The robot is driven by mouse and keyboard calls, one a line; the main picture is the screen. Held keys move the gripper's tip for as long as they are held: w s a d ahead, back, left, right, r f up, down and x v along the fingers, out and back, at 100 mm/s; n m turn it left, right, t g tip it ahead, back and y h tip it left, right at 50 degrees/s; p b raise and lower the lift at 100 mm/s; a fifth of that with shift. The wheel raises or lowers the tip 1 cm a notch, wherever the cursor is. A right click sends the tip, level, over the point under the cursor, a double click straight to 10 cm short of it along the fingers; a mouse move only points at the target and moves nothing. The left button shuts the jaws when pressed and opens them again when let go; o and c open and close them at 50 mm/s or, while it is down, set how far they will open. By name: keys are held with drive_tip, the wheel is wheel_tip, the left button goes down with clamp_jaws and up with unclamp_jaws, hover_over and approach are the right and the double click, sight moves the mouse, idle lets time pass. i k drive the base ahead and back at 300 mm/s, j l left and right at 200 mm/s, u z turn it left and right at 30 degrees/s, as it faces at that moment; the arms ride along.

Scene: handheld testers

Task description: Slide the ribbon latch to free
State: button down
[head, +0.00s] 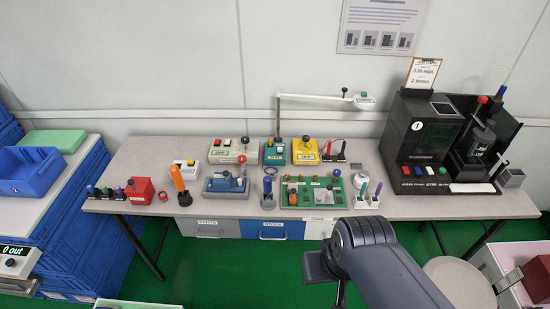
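A green board (312,193) with small parts and a grey panel lies at the front middle of the table. I cannot pick out a ribbon latch at this size, on the board or on the other testers. My dark grey arm rises from the lower right. Its dark end with my gripper (325,270) hangs in front of the table's front edge, apart from the board. The fingers are not clear, so I cannot tell whether they are open or shut.
Yellow (306,151), teal (275,152) and cream (233,150) testers stand behind the board. A blue tester (226,186) and a red box (140,190) are left. A tall black machine (422,130) stands right. Upright-handled tools flank the board. Bare tabletop (440,207) shows at front right.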

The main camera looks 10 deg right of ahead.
sight(293, 198)
drive_tip(key=i+l+u, duration=0.15)
drive_tip(key=i, duration=0.3)
drive_tip(key=i+l+u, duration=0.1)
drive_tip(key=i+l, duration=0.2)
drive_tip(key=i, duration=0.15)
